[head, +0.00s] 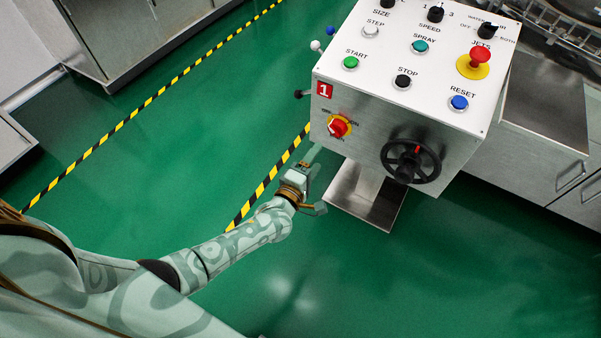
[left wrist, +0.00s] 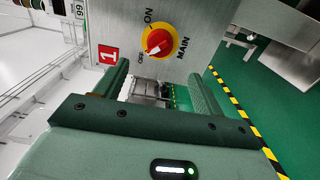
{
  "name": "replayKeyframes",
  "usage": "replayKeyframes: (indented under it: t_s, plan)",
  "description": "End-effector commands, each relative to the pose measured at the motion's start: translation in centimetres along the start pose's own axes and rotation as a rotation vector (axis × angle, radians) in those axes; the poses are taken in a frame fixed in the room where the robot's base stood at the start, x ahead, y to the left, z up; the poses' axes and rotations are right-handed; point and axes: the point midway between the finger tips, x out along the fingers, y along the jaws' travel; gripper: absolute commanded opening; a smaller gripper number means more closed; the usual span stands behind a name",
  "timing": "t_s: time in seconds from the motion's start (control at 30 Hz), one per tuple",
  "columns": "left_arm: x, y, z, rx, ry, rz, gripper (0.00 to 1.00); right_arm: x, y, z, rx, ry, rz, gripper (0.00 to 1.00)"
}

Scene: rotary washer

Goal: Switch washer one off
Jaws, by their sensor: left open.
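The main switch of washer one is a red rotary knob (head: 339,127) on a yellow disc, on the front face of the white-topped control box, beside a red "1" label (head: 324,90). The knob also shows in the left wrist view (left wrist: 158,41), with ON, OFF and MAIN lettering around it. My right gripper is out of view.
A black handwheel (head: 411,161) is right of the knob. The top panel has START (head: 351,63), STOP (head: 403,81) and RESET (head: 459,103) buttons and a red mushroom button (head: 480,56). Small ball-ended levers stick out left. Green floor left of the box is clear.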

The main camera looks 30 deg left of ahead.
Motion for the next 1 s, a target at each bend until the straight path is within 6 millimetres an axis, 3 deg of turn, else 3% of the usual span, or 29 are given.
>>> replayKeyframes:
  t_s: [0.1, 0.3, 0.9, 1.0]
  plan:
    - [-2.7, 0.4, -0.1, 0.001, 0.000, 0.002, 0.69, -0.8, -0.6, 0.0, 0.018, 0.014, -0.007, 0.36]
    - [-5.0, 0.1, 0.0, 0.000, 0.000, 0.001, 0.69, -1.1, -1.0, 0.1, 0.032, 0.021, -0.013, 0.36]
    - [-5.4, -0.1, 0.0, 0.001, 0.001, 0.000, 0.69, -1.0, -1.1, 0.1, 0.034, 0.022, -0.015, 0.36]
    - [-5.4, -0.5, 0.2, 0.072, -0.014, -0.017, 0.69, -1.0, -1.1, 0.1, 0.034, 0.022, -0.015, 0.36]
